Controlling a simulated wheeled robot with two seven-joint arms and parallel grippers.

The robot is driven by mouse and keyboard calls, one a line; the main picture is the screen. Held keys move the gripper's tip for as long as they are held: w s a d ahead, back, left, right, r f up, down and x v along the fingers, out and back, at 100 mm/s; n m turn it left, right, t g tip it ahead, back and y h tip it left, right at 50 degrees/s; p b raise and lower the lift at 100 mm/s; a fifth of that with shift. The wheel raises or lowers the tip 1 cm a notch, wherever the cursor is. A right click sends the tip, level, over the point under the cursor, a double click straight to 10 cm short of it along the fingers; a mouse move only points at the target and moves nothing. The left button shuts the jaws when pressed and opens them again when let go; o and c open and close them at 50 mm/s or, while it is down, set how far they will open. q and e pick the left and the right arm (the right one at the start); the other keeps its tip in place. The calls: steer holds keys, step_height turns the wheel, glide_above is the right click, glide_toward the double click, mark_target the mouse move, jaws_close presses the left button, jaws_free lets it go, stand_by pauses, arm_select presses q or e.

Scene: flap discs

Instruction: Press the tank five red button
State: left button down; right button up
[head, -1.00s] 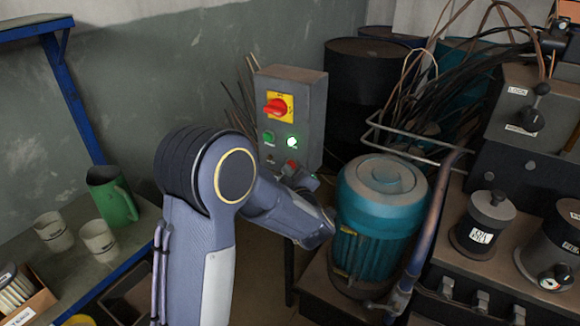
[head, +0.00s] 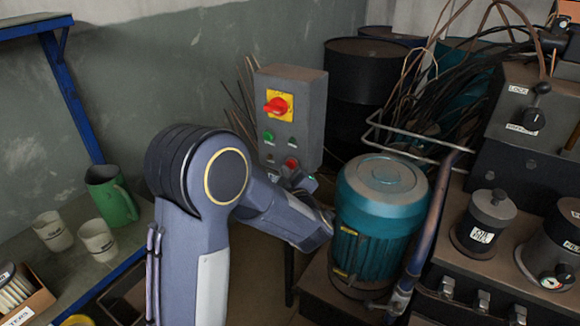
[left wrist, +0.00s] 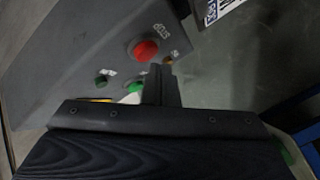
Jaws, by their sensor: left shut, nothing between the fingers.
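A grey control box (head: 312,110) stands against the wall. Its red button (head: 291,163) is low on the front, just above my left gripper (head: 299,180). The red button also shows in the left wrist view (left wrist: 146,50), beside a label that appears to read STOP. My left gripper's fingers (left wrist: 161,75) are shut and empty, in front of the panel just below and right of the red button in that view. They look apart from it. A green button (head: 268,137) and an unlit lamp (head: 291,143) sit higher on the box. My right gripper is not in view.
A red rotary switch on a yellow plate (head: 278,106) tops the box. A teal motor (head: 380,215) stands close to the right of my left forearm. Dark drums (head: 365,75) stand behind. A green jug (head: 108,195) and two cups rest on the left bench.

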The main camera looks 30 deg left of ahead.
arm_select(q)
steer(key=shift+s, duration=0.15)
steer(key=shift+s+a+b, duration=0.2)
steer(key=shift+s+b, duration=0.2)
steer(key=shift+s, duration=2.1)
